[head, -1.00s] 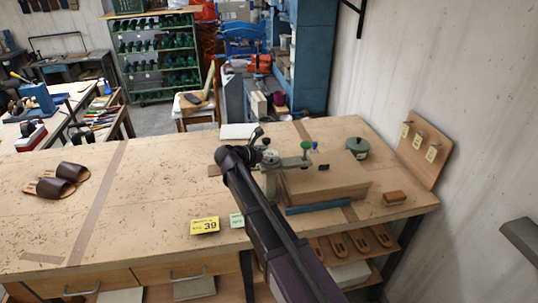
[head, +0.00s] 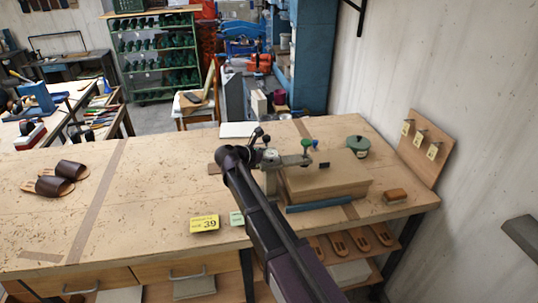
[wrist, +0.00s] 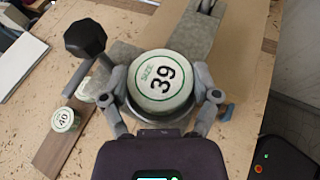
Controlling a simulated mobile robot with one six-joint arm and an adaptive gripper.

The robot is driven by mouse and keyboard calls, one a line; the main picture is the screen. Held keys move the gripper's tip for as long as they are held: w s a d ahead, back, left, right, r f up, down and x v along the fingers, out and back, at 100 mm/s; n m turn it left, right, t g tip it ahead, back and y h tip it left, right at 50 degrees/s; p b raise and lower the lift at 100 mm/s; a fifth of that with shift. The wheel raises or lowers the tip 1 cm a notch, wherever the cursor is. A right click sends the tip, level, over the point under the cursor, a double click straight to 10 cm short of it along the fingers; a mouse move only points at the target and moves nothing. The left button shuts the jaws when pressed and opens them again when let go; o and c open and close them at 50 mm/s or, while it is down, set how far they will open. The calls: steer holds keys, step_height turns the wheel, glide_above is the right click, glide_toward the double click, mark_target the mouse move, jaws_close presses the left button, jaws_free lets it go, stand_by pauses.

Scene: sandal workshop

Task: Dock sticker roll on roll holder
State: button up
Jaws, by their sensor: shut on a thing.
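In the wrist view my gripper (wrist: 168,100) is shut on a round white sticker roll (wrist: 160,82) with a green rim and "SIZE 39" on its top face, one finger on each side. A grey fixture (wrist: 122,55) with a black knob (wrist: 85,37) lies just beyond the held roll, which hides part of it. Whether the roll touches the fixture, I cannot tell. A second roll, marked 40 (wrist: 65,120), stands at the left on a brown strip (wrist: 58,150). In the head view my arm hides the gripper and the held roll. I cannot clearly identify the roll holder.
In the head view a wooden box (head: 330,182) stands right of my arm. A lidded green pot (head: 357,147), a brush (head: 395,196) and a peg board (head: 425,145) are further right. A yellow 39 card (head: 204,224) lies in front.

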steer(key=o, duration=0.9)
steer(key=shift+c, duration=0.2)
steer(key=shift+s+a, duration=0.1)
steer(key=p+v, duration=0.4)
steer(key=v, duration=0.6)
steer(key=shift+s+a+r, duration=0.15)
steer(key=shift+s+a, duration=0.05)
steer(key=shift+s, duration=0.05)
stand_by(0.3)
stand_by(0.7)
